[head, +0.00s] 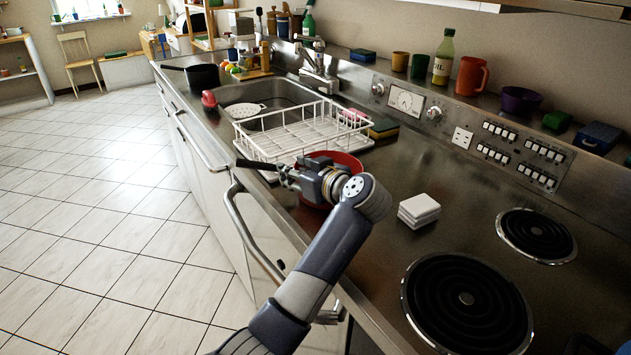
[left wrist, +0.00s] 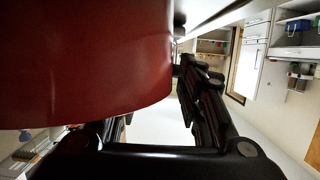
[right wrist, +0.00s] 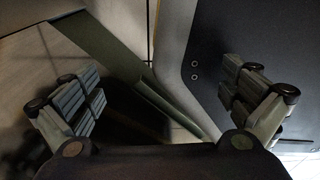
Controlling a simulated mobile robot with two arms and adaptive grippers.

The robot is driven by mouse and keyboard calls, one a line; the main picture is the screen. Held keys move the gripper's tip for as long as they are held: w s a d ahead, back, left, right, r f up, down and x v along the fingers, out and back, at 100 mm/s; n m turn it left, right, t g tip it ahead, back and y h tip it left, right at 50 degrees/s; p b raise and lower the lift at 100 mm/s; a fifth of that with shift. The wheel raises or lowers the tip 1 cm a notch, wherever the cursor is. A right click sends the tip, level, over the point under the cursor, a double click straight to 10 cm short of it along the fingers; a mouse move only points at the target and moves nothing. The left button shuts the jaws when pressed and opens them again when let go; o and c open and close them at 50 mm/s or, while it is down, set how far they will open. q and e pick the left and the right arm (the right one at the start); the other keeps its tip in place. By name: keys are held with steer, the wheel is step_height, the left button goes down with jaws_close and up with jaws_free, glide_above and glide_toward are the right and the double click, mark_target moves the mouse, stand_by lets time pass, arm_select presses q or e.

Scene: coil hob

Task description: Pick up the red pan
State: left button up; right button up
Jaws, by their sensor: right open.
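The red pan (head: 347,160) is beside the dish rack at the counter's front edge, partly hidden by my left gripper and wrist. Its dark handle (head: 250,164) points left. My left gripper (head: 287,177) is at the handle, its visible finger drawn inward, and appears shut on it. In the left wrist view the pan's red side (left wrist: 90,60) fills the upper left and hides one finger. I cannot tell whether the pan touches the counter. My right gripper (right wrist: 165,105) is open and empty, seen only in the right wrist view.
A white dish rack (head: 290,135) stands just behind the pan, by the sink (head: 265,95). White stacked pads (head: 419,210) lie to the right, before the coil burners (head: 467,300). A dark pot (head: 203,76) stands at the far end. Cups and an oil bottle (head: 443,58) line the back ledge.

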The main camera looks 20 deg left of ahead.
arm_select(q)
steer(key=shift+w+f, duration=0.1)
jaws_close()
